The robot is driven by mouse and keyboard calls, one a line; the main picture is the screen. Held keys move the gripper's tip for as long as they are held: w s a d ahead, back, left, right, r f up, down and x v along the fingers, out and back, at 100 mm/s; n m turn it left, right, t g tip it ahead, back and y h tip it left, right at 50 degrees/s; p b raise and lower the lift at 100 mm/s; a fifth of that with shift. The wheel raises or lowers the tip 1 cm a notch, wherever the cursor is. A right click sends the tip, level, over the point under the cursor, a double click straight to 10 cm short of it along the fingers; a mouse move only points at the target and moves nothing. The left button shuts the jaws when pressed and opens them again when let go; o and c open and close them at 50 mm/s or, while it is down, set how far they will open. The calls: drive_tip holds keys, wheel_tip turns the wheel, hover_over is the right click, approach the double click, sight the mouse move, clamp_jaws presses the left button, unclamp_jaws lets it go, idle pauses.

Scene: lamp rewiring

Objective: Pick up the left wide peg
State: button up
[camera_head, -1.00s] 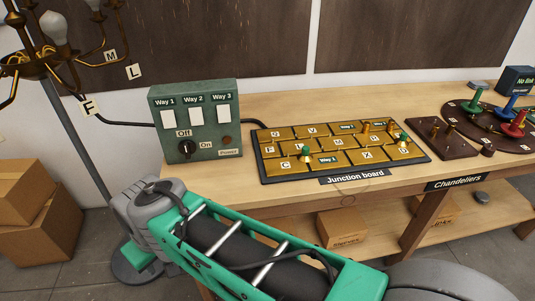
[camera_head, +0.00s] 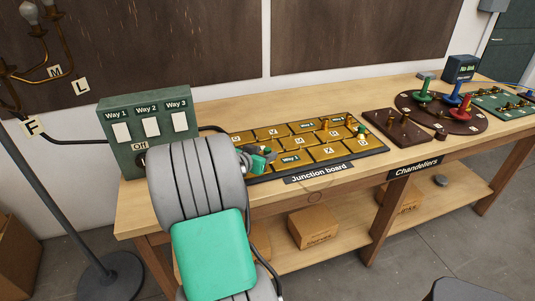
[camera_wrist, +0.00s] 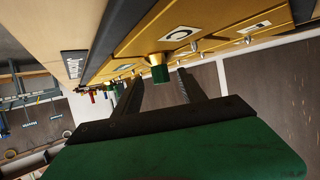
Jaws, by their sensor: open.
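The left wide peg (camera_wrist: 160,70), green with a gold base, stands on the brass-coloured junction board (camera_wrist: 125,47). In the wrist view it shows just beyond the fingertips, in line with the gap between them. My gripper (camera_wrist: 160,77) is open, its fingers apart and empty; I cannot tell whether the peg is between the tips. In the head view my gripper (camera_head: 262,160) is over the left part of the junction board (camera_head: 330,153) and hides this peg. Another green-topped peg (camera_head: 361,131) stands at the board's right end.
The green switch box (camera_head: 115,105) stands left of the board, close to my arm. A brown peg block (camera_head: 385,122) and a round base with coloured pegs (camera_head: 478,124) are to the right.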

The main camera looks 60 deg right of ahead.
drive_tip(key=shift+x, duration=0.9)
drive_tip(key=shift+a, duration=0.1)
clamp_jaws()
